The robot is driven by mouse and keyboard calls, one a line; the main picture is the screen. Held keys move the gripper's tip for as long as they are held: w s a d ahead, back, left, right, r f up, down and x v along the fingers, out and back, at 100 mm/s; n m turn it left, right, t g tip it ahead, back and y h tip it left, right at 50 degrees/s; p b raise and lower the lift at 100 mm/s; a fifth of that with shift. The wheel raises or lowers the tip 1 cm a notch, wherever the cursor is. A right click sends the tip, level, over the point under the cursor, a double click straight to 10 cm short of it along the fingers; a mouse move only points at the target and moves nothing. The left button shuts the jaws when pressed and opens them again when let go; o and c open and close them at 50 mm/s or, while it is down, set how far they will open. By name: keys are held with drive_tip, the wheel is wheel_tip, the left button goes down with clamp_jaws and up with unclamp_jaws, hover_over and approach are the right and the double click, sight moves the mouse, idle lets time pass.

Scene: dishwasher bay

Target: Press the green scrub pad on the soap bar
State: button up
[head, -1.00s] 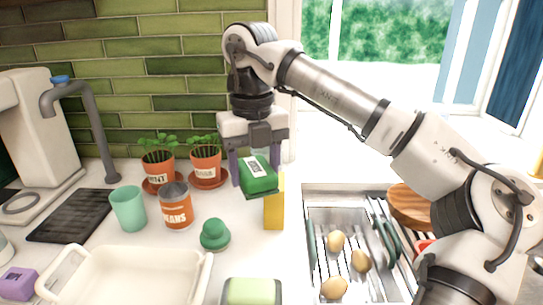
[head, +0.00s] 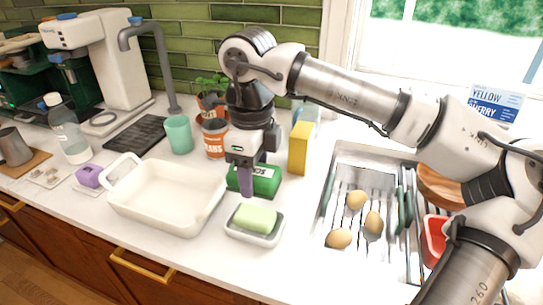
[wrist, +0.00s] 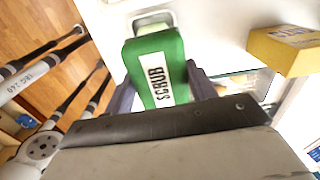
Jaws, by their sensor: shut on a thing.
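The green scrub pad (head: 266,180), a block with a white label, is held in my gripper (head: 247,186). In the wrist view the pad (wrist: 173,48) reads "SCRUB" and sits between the two purple fingers of my gripper (wrist: 160,84). The pale green soap bar (head: 256,218) lies in a white dish (head: 254,238) at the counter's front. The pad is just behind the soap in the head view and seems apart from it. In the wrist view the pad covers most of the dish (wrist: 138,22).
A white baking dish (head: 154,213) stands to the left of the soap. A yellow box (head: 300,148) stands right of my gripper, with the sink rack (head: 345,255) beyond. A beans can (head: 215,140) and teal cup (head: 179,134) stand behind left.

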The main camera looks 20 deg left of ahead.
sight(255, 214)
drive_tip(key=shift+s+f+n, duration=0.2)
drive_tip(key=shift+s+n, duration=0.1)
drive_tip(key=shift+s, duration=0.05)
drive_tip(key=shift+f, duration=0.2)
drive_tip(key=shift+f+b, duration=1.95)
drive_tip(key=shift+f, duration=0.8)
drive_tip(key=shift+f+b, duration=0.6)
drive_tip(key=shift+b, duration=0.05)
drive_tip(key=shift+r+p, duration=2.35)
drive_tip(key=shift+r, duration=1.25)
drive_tip(key=shift+f, duration=0.1)
